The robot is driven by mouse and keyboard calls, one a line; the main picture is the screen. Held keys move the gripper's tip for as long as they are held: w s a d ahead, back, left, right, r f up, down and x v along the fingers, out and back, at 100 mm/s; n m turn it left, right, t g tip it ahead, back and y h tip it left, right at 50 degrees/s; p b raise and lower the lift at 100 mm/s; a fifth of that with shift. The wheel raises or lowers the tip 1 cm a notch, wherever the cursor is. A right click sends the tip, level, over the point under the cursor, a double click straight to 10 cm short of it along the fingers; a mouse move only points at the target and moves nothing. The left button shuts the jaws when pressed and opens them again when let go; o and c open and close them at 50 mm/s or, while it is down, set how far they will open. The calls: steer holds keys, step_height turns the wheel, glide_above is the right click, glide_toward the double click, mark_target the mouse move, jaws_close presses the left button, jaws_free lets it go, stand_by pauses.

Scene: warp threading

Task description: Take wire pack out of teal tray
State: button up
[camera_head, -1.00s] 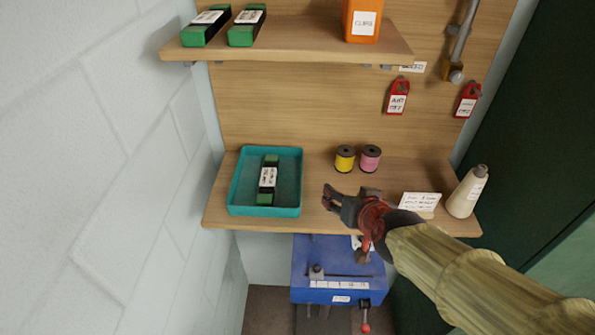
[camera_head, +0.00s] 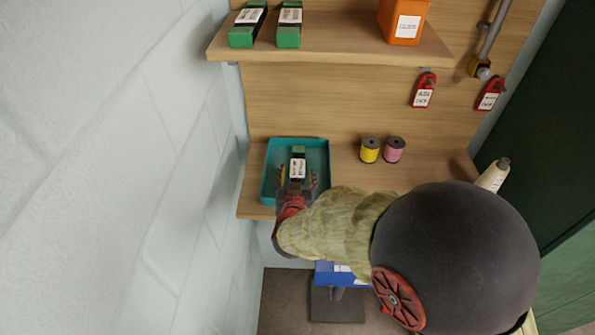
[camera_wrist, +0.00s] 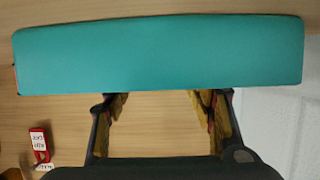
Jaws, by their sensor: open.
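The teal tray (camera_head: 325,158) sits on the lower wooden shelf at its left end. The wire pack (camera_head: 298,168), a green and black block with a white label, lies lengthwise inside it. My gripper (camera_head: 297,176) is open at the front of the tray, one finger on each side of the pack's near part in the head view. I cannot tell whether the fingers touch the pack. In the wrist view, a teal tray face (camera_wrist: 160,55) fills the top, beyond the open, empty-looking fingers (camera_wrist: 162,105). The pack does not show there.
Two similar green packs (camera_head: 289,24) and an orange box (camera_head: 403,22) stand on the upper shelf (camera_head: 340,40). Yellow (camera_head: 370,150) and pink (camera_head: 394,150) spools stand right of the tray. A pale bottle (camera_head: 494,176) is partly hidden by my arm. A wall stands close at left.

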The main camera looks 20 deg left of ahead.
mark_target(297, 169)
steer(key=x, duration=0.3)
steer(key=shift+w+f, duration=0.15)
steer(key=shift+f, duration=0.1)
steer(key=shift+c, duration=1.2)
steer(key=c, duration=1.1)
steer(key=shift+r, duration=0.1)
jaws_close()
